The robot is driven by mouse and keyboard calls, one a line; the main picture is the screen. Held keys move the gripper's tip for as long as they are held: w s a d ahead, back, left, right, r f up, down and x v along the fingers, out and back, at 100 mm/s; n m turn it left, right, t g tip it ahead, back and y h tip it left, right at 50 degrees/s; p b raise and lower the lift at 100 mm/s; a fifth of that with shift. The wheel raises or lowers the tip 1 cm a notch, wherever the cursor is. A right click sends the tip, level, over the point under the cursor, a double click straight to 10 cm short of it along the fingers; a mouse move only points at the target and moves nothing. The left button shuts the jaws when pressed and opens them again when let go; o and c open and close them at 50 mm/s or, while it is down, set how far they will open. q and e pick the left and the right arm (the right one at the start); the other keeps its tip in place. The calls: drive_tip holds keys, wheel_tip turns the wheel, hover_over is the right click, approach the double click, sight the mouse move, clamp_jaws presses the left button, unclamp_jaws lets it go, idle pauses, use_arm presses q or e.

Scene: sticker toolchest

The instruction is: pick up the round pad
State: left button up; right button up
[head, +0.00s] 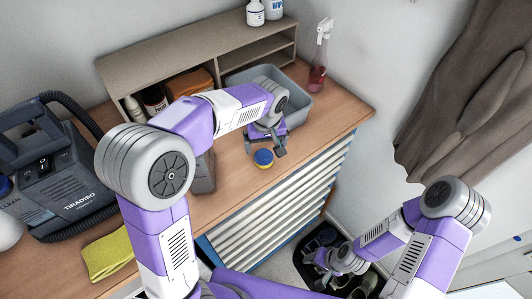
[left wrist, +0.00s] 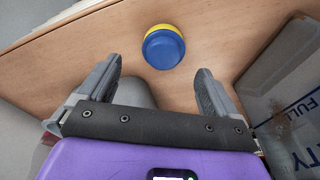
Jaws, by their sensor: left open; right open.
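The round pad (head: 263,158) is a small disc, blue on top with a yellow layer below. It lies on the wooden worktop (head: 335,107) close to the front edge. In the left wrist view the pad (left wrist: 163,47) is ahead of the fingertips, roughly centred between them and apart from both. My left gripper (head: 265,147) is open and empty, just behind the pad; its two fingers spread wide in the left wrist view (left wrist: 158,75). My right gripper (head: 325,275) is low at the bottom, over a dark bin on the floor, and open.
A grey tub (head: 300,101) stands behind my left gripper, and a grey container (head: 203,172) stands left of the pad. A spray bottle (head: 319,58), shelf unit (head: 190,58), yellow cloth (head: 107,255) and grey machine (head: 60,180) surround. The drawer chest (head: 275,208) is below the front edge.

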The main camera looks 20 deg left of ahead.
sight(264, 155)
use_arm(q)
drive_tip(key=f, duration=0.5)
drive_tip(key=shift+a+f, duration=0.15)
drive_tip(key=shift+a, duration=0.1)
drive_tip(key=c, duration=1.1)
wheel_tip(264, 155, up, 10)
drive_tip(key=shift+r+p, duration=0.1)
drive_tip(key=shift+p, duration=0.35)
